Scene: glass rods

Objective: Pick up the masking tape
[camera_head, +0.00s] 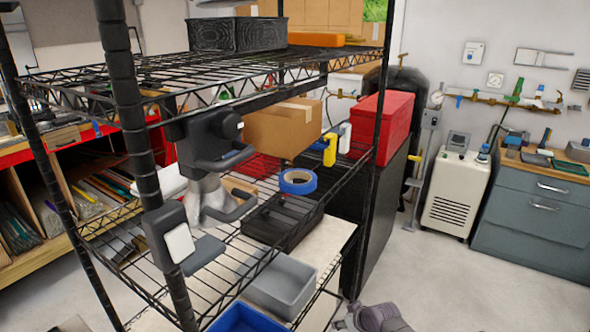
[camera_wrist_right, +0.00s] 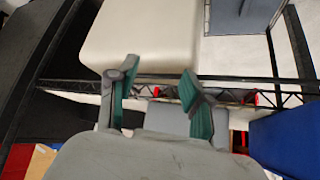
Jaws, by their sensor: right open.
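The masking tape (camera_head: 299,189) is a blue roll with a pale core. It rests on the middle shelf of the black wire rack, at the back edge of a dark tray (camera_head: 272,226). My right gripper (camera_head: 346,318) shows at the bottom edge of the head view, low and well in front of the tape. In the right wrist view my right gripper (camera_wrist_right: 158,98) is open, its two teal-padded fingers apart with nothing between them. The tape is not visible in the wrist view.
A cardboard box (camera_head: 283,128), a yellow item (camera_head: 330,150) and a red case (camera_head: 381,122) stand behind the tape. Black rack posts (camera_head: 127,100) rise at left.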

